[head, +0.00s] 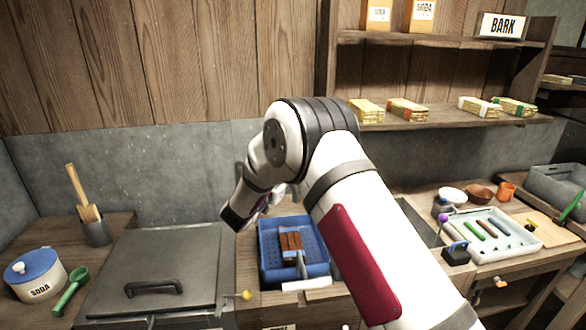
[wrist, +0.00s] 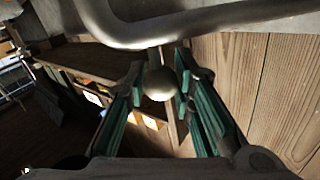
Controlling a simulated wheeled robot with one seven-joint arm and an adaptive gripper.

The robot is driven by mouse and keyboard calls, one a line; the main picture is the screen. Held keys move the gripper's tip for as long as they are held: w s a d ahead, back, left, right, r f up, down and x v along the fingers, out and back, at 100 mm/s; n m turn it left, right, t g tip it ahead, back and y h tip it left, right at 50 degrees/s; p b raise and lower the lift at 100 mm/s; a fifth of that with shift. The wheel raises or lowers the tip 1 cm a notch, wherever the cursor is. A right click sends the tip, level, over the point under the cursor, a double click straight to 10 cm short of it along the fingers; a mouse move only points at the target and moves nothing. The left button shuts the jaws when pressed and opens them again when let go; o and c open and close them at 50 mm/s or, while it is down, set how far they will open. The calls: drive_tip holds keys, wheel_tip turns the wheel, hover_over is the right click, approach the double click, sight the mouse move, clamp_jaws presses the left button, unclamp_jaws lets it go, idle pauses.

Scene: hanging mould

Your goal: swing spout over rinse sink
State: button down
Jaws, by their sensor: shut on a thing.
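The spout (wrist: 190,32) is a curved grey metal pipe across the top of the wrist view. A round metal knob (wrist: 160,84) shows just below the pipe, apparently part of it. My gripper (wrist: 159,68) has its teal-padded fingers on both sides of the knob and is shut on it. In the head view my arm hides most of the spout and the gripper. The sink (head: 420,222) is a grey basin in the counter, partly hidden behind my forearm.
A white tray (head: 490,235) with coloured sticks stands right of the sink. A shelf (head: 440,120) with wrapped bars hangs at the back right.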

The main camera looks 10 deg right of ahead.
drive_tip(key=shift+s+a+h, duration=0.2)
drive_tip(key=shift+a+h, duration=0.05)
drive_tip(key=shift+h, duration=0.05)
drive_tip(key=c, duration=1.3)
unclamp_jaws()
drive_tip(key=shift+c, duration=0.2)
drive_tip(key=v, duration=1.2)
drive_tip(key=shift+r, duration=0.25)
drive_tip(key=shift+a, duration=0.1)
